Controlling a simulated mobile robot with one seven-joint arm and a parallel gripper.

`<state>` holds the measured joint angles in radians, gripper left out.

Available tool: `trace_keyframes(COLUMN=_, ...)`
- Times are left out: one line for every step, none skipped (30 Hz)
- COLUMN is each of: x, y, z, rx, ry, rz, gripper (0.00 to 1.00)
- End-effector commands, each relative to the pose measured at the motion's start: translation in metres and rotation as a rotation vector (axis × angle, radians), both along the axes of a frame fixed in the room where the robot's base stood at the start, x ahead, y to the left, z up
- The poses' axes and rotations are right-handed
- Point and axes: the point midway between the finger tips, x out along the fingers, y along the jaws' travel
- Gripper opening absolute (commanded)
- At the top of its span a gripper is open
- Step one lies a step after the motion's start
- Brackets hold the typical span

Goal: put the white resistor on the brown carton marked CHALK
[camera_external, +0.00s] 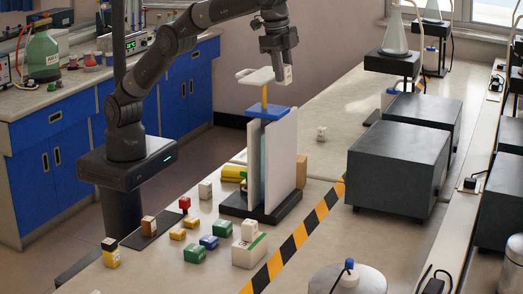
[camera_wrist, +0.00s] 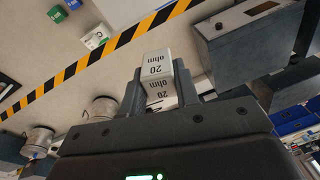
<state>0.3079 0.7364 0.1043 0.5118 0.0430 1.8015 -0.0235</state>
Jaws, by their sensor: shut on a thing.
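My gripper (camera_external: 279,66) is raised above the stand with the white panels. It is shut on the white resistor (camera_external: 285,76). In the wrist view the white resistor (camera_wrist: 156,66) shows between the two fingers, with "20 ohm" printed on its faces. A brown box (camera_external: 301,171) is partly hidden behind the right white panel. A small brown block (camera_external: 149,225) lies on a dark pad at the left of the bench. I cannot read CHALK on either, so I cannot tell which is the carton.
The stand (camera_external: 264,209) with upright white panels and a blue top (camera_external: 269,112) is below my gripper. Several small coloured blocks lie at the front left. A white-and-green box (camera_external: 249,246) is beside the striped tape (camera_external: 300,236). Large grey boxes (camera_external: 400,167) fill the right.

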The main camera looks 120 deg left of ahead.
Motion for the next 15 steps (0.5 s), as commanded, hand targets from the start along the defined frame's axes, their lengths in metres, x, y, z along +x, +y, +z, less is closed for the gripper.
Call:
trace_keyframes(x=0.001, y=0.015, z=0.006, rx=-0.002, ry=-0.002, rz=0.002, gripper=0.06)
trace_keyframes(x=0.001, y=0.022, z=0.009, rx=-0.002, ry=-0.001, rz=-0.001, gripper=0.06)
trace_keyframes(x=0.001, y=0.033, z=0.011, rx=-0.003, ry=0.0, rz=-0.002, gripper=0.06)
trace_keyframes(x=0.001, y=0.041, z=0.013, rx=-0.004, ry=0.0, rz=-0.003, gripper=0.06)
trace_keyframes(x=0.001, y=0.049, z=0.014, rx=-0.005, ry=0.001, rz=-0.003, gripper=0.06)
trace_keyframes(x=0.001, y=0.061, z=0.015, rx=-0.006, ry=0.002, rz=-0.004, gripper=0.06)
trace_keyframes(x=0.002, y=0.07, z=0.014, rx=-0.007, ry=0.002, rz=-0.002, gripper=0.06)
trace_keyframes(x=0.002, y=0.079, z=0.014, rx=-0.008, ry=0.003, rz=-0.001, gripper=0.06)
trace_keyframes(x=0.001, y=0.091, z=0.012, rx=-0.009, ry=0.004, rz=0.002, gripper=0.06)
trace_keyframes(x=0.001, y=0.099, z=0.011, rx=-0.01, ry=0.004, rz=0.004, gripper=0.06)
trace_keyframes(x=0.001, y=0.107, z=0.009, rx=-0.011, ry=0.004, rz=0.006, gripper=0.06)
trace_keyframes(x=0.0, y=0.118, z=0.006, rx=-0.011, ry=0.004, rz=0.01, gripper=0.06)
trace_keyframes(x=0.0, y=0.127, z=0.004, rx=-0.013, ry=0.004, rz=0.013, gripper=0.06)
trace_keyframes(x=-0.001, y=0.136, z=0.0, rx=-0.013, ry=0.006, rz=0.018, gripper=0.06)
trace_keyframes(x=-0.003, y=0.149, z=-0.004, rx=-0.015, ry=0.005, rz=0.024, gripper=0.06)
